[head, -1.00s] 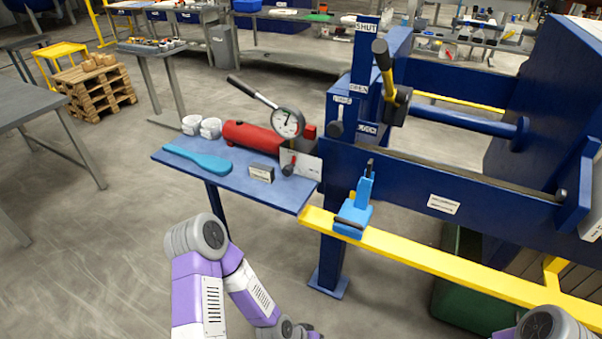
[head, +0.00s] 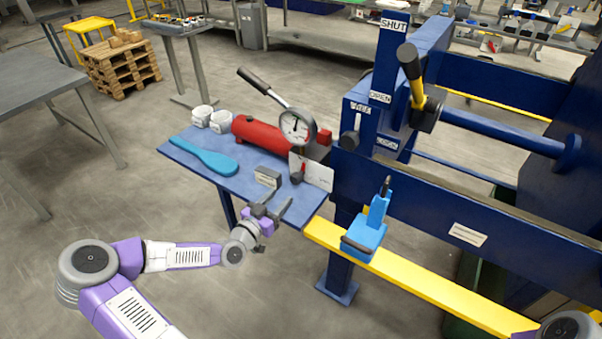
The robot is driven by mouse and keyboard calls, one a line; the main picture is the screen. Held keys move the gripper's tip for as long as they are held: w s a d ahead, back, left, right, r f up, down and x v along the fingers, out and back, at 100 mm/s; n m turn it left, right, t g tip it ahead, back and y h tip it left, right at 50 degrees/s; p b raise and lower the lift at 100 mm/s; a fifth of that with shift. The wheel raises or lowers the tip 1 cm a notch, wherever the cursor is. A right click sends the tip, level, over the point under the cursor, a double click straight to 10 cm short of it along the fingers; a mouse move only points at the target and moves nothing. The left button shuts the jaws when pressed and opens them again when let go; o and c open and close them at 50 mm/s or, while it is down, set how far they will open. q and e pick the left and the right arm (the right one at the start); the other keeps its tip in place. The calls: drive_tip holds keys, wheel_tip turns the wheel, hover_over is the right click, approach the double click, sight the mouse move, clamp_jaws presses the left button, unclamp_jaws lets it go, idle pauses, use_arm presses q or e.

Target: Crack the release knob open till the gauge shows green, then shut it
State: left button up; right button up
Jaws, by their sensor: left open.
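The pressure gauge (head: 298,127) has a white dial with a dark needle pointing roughly up; its coloured zones are too small to read. It sits at the end of the red pump cylinder (head: 262,135) on the blue shelf (head: 208,170). A small dark knob (head: 296,178), apparently the release knob, is below the gauge, beside a white plate (head: 317,173). My left gripper (head: 277,196) is open and empty at the shelf's front edge, in front of and below the knob, apart from it. My right gripper is out of view.
A small labelled block (head: 268,177) stands just behind my left gripper. The pump's black-gripped lever (head: 256,82) rises behind the gauge.

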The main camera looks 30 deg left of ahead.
sight(294, 181)
use_arm(q)
drive_tip(key=shift+w, duration=0.5)
drive_tip(key=w, duration=0.2)
drive_tip(key=w+b, duration=0.1)
drive_tip(key=w, duration=0.1)
drive_tip(key=w+b, duration=0.1)
drive_tip(key=w, duration=0.1)
drive_tip(key=shift+w+d+r, duration=0.15)
drive_tip(key=shift+w+d, duration=0.1)
drive_tip(key=shift+w, duration=0.1)
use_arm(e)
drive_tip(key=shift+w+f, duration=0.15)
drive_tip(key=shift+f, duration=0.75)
use_arm(q)
drive_tip(key=c, duration=0.8)
drive_tip(key=shift+o, duration=0.2)
drive_tip(key=shift+r+n+p, duration=0.1)
drive_tip(key=shift+n+p, duration=0.25)
drive_tip(key=shift+n, duration=0.85)
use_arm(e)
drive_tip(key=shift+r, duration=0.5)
use_arm(q)
drive_tip(key=o, duration=0.8)
drive_tip(key=shift+c, duration=0.2)
